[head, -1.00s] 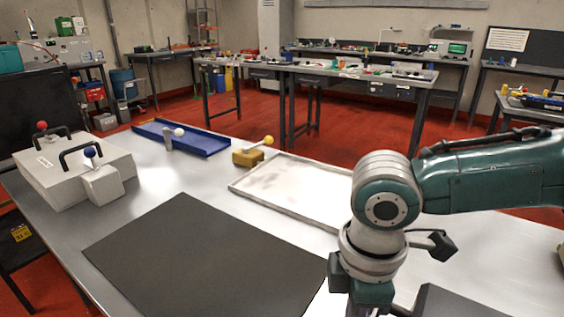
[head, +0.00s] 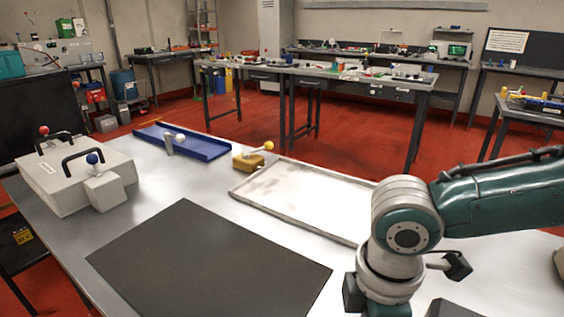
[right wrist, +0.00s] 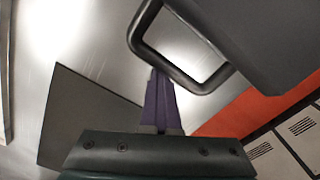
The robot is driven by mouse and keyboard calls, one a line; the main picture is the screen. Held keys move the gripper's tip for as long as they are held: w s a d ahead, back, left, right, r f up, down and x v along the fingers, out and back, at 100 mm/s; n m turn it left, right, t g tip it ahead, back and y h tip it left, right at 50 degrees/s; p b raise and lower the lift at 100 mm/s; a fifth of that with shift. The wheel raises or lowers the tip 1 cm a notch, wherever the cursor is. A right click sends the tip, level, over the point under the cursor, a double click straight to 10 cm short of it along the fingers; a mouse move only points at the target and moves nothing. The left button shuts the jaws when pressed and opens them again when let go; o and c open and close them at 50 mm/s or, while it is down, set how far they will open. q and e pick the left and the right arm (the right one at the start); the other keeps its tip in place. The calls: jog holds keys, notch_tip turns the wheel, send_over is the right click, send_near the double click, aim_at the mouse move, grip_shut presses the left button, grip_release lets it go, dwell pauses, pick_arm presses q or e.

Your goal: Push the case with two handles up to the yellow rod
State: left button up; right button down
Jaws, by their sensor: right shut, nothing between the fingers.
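A light grey case (head: 63,186) with two black handles stands on the far left of the table in the head view. My right gripper (right wrist: 154,80) is shut and empty in the right wrist view. Its purple fingers overlap the lower edge of a black handle (right wrist: 188,80) on a dark grey box (right wrist: 258,38); I cannot tell if they touch. In the head view that gripper is below the picture. My left gripper is not in view.
A black mat (head: 208,262) covers the front middle of the table. A shallow white tray (head: 300,189) lies behind it and a blue tray (head: 195,146) at the back. A grey block (head: 104,192) with a blue ball stands against the light case's front right.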

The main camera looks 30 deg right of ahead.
jog(key=shift+s+d, duration=0.1)
jog(key=shift+s, duration=0.1)
jog(key=shift+s+d+p, duration=0.2)
jog(key=shift+s+p, duration=0.4)
jog(key=shift+p, duration=0.05)
jog(key=shift+s+d+p, duration=0.35)
jog(key=shift+s+p, duration=0.25)
jog(key=shift+s, duration=0.25)
jog(key=shift+s+d+p, duration=0.15)
jog(key=shift+s+p, duration=0.15)
jog(key=shift+w+f, duration=0.1)
